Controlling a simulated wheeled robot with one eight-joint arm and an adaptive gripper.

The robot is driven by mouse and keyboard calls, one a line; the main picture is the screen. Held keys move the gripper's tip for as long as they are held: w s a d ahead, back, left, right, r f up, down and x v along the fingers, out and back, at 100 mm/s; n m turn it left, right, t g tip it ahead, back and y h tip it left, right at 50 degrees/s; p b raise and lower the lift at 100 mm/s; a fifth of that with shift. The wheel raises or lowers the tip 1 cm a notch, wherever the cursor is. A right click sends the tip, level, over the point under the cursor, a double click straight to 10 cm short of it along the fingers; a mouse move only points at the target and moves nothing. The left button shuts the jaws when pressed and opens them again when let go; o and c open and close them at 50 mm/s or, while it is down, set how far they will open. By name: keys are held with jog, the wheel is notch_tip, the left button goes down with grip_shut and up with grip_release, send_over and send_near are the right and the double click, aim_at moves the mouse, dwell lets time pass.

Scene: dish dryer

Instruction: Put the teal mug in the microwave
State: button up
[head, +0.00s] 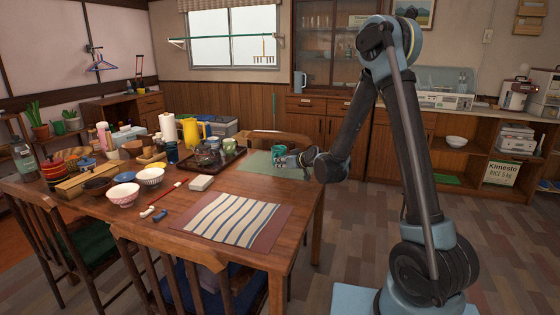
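The teal mug (277,151) is at the right end of the wooden table, above or on a green placemat (258,163). My gripper (287,159) is right at the mug, coming from the right. The fingers are small and overlap the mug, so I cannot tell whether they are closed on it or whether the mug is lifted. No microwave can be made out with certainty. A boxy appliance (546,92), partly cut off at the right edge, may be it.
The table (223,182) holds a dark tray (216,161), a yellow pitcher (192,135), bowls (123,195) and a striped placemat (236,220). A dish dryer (443,100) stands on the back counter. A white bowl (457,142) is lower. Floor right of the table is free.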

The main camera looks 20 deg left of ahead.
jog(key=x, duration=0.3)
jog(key=shift+w+a, duration=0.2)
jog(key=shift+a, duration=0.1)
grip_shut()
jog(key=shift+r, duration=0.2)
